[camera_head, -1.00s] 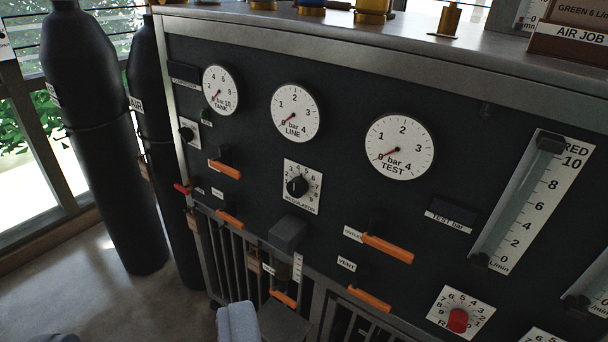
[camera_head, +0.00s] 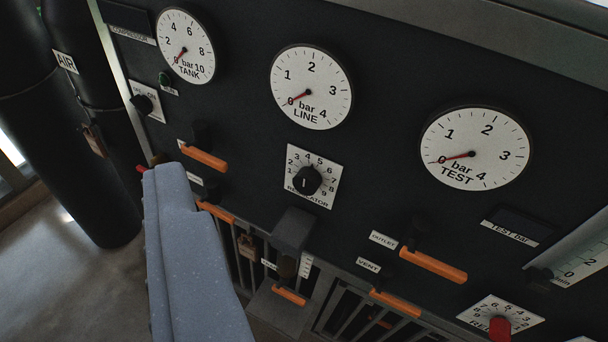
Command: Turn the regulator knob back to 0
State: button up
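The regulator knob (camera_head: 307,181) is round and black, on a white plate (camera_head: 325,199) marked with digits and the word REGULATOR, below the LINE gauge. A short pale mark shows on its face; which digit it points to is too small to tell. My gripper (camera_head: 176,185) shows as a blue-grey finger shape at the lower left. It is in front of the panel, left of and below the knob, and apart from it in the picture. I cannot make out a second finger or the gap between them. Nothing covers the knob.
TANK (camera_head: 186,46), LINE (camera_head: 311,87) and TEST (camera_head: 475,148) gauges read near 0. Orange-handled levers stick out around the knob, including the outlet lever (camera_head: 433,265). A dark box (camera_head: 293,232) juts out just below the knob. A red knob (camera_head: 500,328) is at lower right.

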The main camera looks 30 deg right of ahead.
aim_at(303, 186)
jog(key=shift+o, duration=0.8)
jog(key=shift+w+a, duration=0.15)
jog(key=shift+w, duration=0.1)
jog(key=w+a+f+m+t+y+p, duration=0.1)
jog(key=w+a+t+y+p, duration=0.2)
jog(key=w, duration=1)
jog(key=w+d+f+m+h+p, duration=0.3)
jog(key=w+d+f+m+h, duration=0.15)
jog(key=w+f+h, duration=0.2)
jog(key=s+d+f+m+g+h+p, duration=0.2)
jog(key=d+f+h, duration=0.15)
jog(key=f, duration=0.35)
jog(key=s+d+f+m+g+h+p, duration=0.1)
jog(key=d+f+g+h, duration=0.25)
jog(key=f, duration=0.35)
jog(key=s+d+f+m+g+h+p, duration=0.2)
jog(key=d+f+h, duration=0.15)
jog(key=f, duration=0.45)
jog(key=b+x, duration=0.3)
jog(key=x, duration=0.5)
jog(key=shift+w+b, duration=0.2)
jog(key=shift+b, duration=0.2)
jog(key=shift+w+d+r+b, duration=0.15)
jog(key=shift+w+d+b, duration=0.15)
jog(key=shift+w+d, duration=0.15)
jog(key=shift+r+p, duration=0.15)
jog(key=shift+p, duration=0.15)
